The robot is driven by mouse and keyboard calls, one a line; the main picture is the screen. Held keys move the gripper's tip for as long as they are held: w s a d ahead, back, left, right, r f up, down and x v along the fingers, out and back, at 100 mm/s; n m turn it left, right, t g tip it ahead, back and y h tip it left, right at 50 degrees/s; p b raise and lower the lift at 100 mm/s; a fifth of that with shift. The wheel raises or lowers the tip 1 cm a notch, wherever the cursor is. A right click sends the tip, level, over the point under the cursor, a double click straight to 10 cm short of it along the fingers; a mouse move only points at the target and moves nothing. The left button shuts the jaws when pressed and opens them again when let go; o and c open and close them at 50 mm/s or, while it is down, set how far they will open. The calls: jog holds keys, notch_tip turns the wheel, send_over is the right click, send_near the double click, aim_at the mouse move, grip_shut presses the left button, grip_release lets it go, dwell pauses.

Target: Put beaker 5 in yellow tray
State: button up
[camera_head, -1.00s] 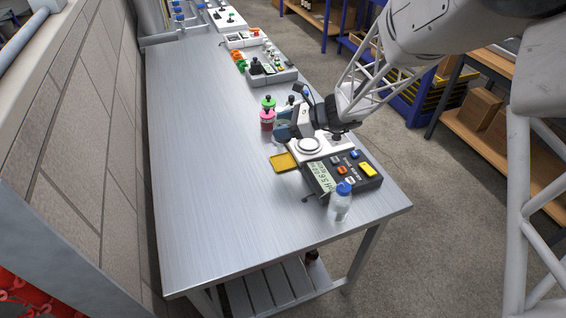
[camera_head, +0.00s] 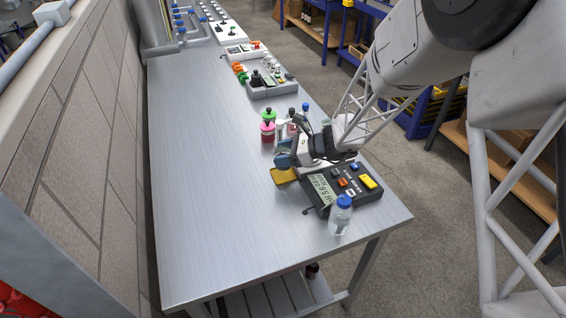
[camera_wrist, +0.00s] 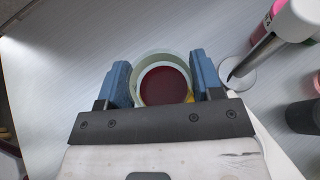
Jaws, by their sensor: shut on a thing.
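My gripper (camera_wrist: 160,85) is shut on a round glass beaker (camera_wrist: 140,68) with dark red liquid inside, seen from above in the wrist view. Its blue fingers press on both sides of the beaker. No number shows on the beaker, so I cannot tell if it is beaker 5. In the head view my gripper (camera_head: 283,160) is at the far edge of the small yellow tray (camera_head: 284,177), covering part of it. The beaker is hard to make out there. Only a sliver of yellow shows beside the beaker in the wrist view.
A dark weighing scale (camera_head: 345,186) with a display and coloured buttons stands just right of the tray. A blue-capped clear bottle (camera_head: 340,216) stands in front of it. The bench (camera_head: 220,190) is clear on the left.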

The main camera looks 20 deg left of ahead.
jog(key=shift+f, duration=1.9)
jog(key=shift+f, duration=0.1)
jog(key=o, duration=1)
jog(key=shift+c, duration=0.2)
jog(key=shift+d, duration=0.15)
jog(key=shift+w+d+r, duration=0.2)
jog(key=shift+d+r, duration=0.25)
jog(key=shift+d, duration=0.1)
jog(key=v, duration=1)
jog(key=shift+d, duration=0.2)
